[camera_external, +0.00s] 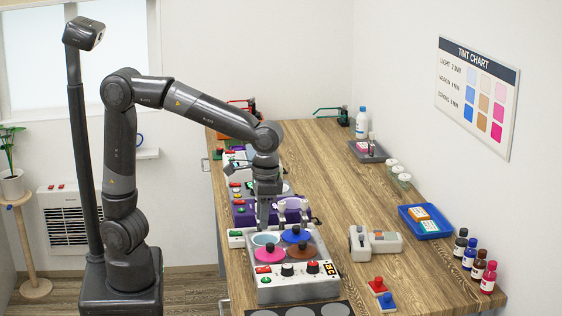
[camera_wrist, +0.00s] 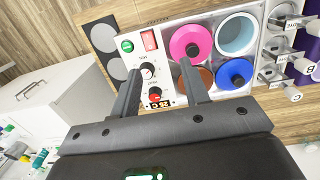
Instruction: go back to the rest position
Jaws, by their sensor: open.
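My gripper (camera_external: 265,222) is above the back part of a grey bath unit (camera_external: 297,290) on the wooden table. In the wrist view its two fingers (camera_wrist: 160,68) are spread apart, with nothing between them. The unit has a pink lid (camera_external: 269,254), a blue lid (camera_external: 296,234), an orange-brown lid (camera_external: 302,251) and an uncovered pale blue well (camera_external: 265,239). In the wrist view the pink lid (camera_wrist: 191,42) and the uncovered well (camera_wrist: 236,34) lie beyond the fingers. The orange-brown lid is partly hidden behind a finger there.
Purple units (camera_external: 243,213) stand behind the bath unit. A grey device (camera_external: 375,241), a blue tray (camera_external: 425,222), several bottles (camera_external: 470,253) and red and blue stamp-like pieces (camera_external: 382,291) are to the right. Bare tabletop (camera_external: 335,190) lies between. A dark camera post (camera_external: 85,150) stands beside my arm.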

